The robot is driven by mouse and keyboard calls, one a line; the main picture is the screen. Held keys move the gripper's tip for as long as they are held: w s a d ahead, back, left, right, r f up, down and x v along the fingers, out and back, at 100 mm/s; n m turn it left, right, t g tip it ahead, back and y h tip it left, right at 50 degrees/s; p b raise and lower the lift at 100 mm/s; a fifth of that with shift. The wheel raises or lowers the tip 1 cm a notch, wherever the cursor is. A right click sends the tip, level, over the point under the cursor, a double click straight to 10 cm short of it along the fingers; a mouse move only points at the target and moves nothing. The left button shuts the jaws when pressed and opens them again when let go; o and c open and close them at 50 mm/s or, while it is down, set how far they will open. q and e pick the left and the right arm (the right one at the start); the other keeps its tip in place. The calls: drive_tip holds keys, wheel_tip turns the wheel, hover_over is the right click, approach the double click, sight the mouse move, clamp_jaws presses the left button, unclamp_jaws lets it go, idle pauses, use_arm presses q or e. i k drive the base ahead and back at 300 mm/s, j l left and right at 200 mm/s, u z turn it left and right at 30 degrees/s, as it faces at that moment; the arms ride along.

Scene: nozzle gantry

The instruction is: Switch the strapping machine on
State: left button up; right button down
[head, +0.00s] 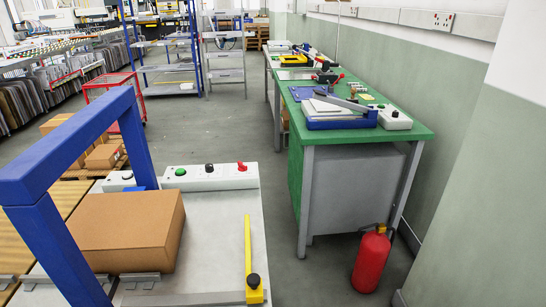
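The strapping machine (222,235) fills the lower left of the head view, with a pale flat top and a blue arch (75,147) over it. A brown cardboard box (128,230) sits on its top beside the arch. A white control box (222,179) runs along its far edge. It carries a green button (180,172), a black knob (209,168) and a red switch handle (242,166). Whether the machine is on cannot be told. Neither of my grippers is in view.
A green workbench (412,139) with tools stands to the right along the wall. A red fire extinguisher (371,260) stands on the floor by its near end. A red trolley (111,85) and blue shelving (165,45) are behind. Grey floor (290,270) is clear between machine and bench.

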sight(242, 167)
drive_tip(key=i+l, duration=0.25)
drive_tip(key=i+l+u, duration=0.1)
drive_tip(key=l, duration=0.35)
drive_tip(key=i+l, duration=0.6)
drive_tip(key=l, duration=0.15)
drive_tip(key=i+l+u, duration=0.1)
drive_tip(key=l, duration=0.25)
drive_tip(key=i, duration=0.1)
